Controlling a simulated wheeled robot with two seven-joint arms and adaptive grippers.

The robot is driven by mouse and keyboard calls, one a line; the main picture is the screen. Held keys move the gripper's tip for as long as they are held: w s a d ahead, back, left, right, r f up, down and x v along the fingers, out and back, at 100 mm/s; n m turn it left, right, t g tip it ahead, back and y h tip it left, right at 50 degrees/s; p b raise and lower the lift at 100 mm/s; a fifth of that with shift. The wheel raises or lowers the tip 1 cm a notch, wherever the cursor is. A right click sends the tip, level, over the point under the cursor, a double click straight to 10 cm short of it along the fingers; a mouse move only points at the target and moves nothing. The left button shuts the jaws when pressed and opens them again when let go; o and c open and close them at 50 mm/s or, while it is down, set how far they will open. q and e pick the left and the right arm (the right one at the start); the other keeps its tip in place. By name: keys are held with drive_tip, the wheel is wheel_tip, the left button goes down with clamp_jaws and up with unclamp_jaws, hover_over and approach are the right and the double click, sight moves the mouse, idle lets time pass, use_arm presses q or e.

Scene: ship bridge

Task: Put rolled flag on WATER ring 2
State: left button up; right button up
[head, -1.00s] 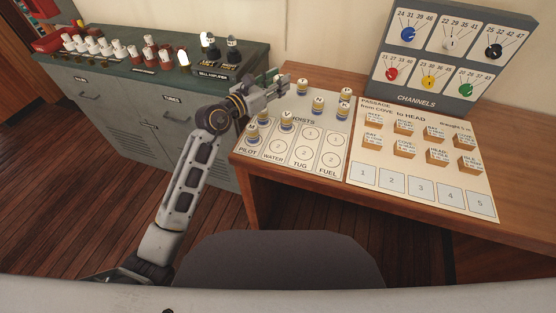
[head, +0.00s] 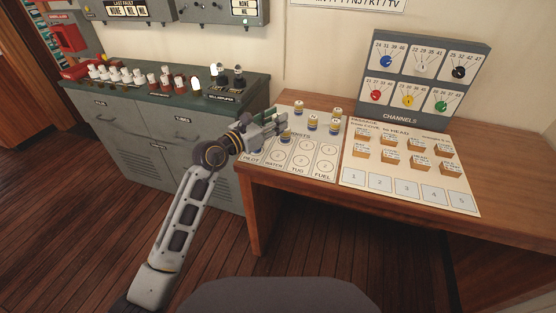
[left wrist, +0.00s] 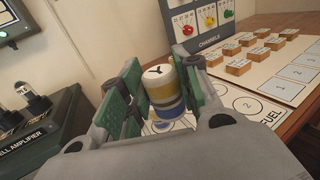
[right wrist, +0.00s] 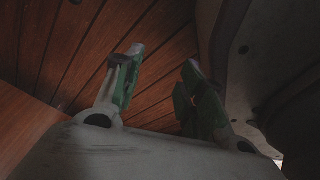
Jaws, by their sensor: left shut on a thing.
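WATER ring 2 (head: 279,153) is bare, just in front of the flag. My right gripper (right wrist: 160,75) is open and empty over the dark wooden floor.
The passage board (head: 400,180) with wooden blocks lies to the right, before the channels panel (head: 425,75). A grey cabinet (head: 150,125) stands left. The TUG and FUEL rings are bare.

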use_arm(q)
drive_tip(key=shift+w+f, duration=0.1)
use_arm(e)
drive_tip(key=shift+w, duration=0.3)
use_arm(q)
drive_tip(key=shift+f, duration=0.2)
wheel_tip(320, 180, down, 4)
drive_tip(key=shift+f+b, duration=0.2)
drive_tip(key=shift+b, duration=0.5)
drive_tip(key=shift+f, duration=0.45)
use_arm(e)
drive_tip(key=shift+w+a+r, duration=0.25)
drive_tip(key=shift+w+a, duration=0.3)
drive_tip(key=shift+a, duration=0.05)
drive_tip(key=shift+w+a+r, duration=0.25)
drive_tip(key=shift+w+a, duration=0.25)
drive_tip(key=shift+a, duration=0.1)
drive_tip(key=shift+d+f, duration=0.1)
use_arm(q)
drive_tip(key=shift+f+b, duration=0.3)
drive_tip(key=shift+f, duration=1.05)
drive_tip(key=shift+f+b, duration=0.45)
drive_tip(key=shift+f, duration=0.3)
use_arm(e)
drive_tip(key=shift+w+a+r, duration=0.3)
drive_tip(key=shift+w+r, duration=0.35)
drive_tip(key=shift+w+a+r, duration=0.3)
drive_tip(key=shift+w+r, duration=0.3)
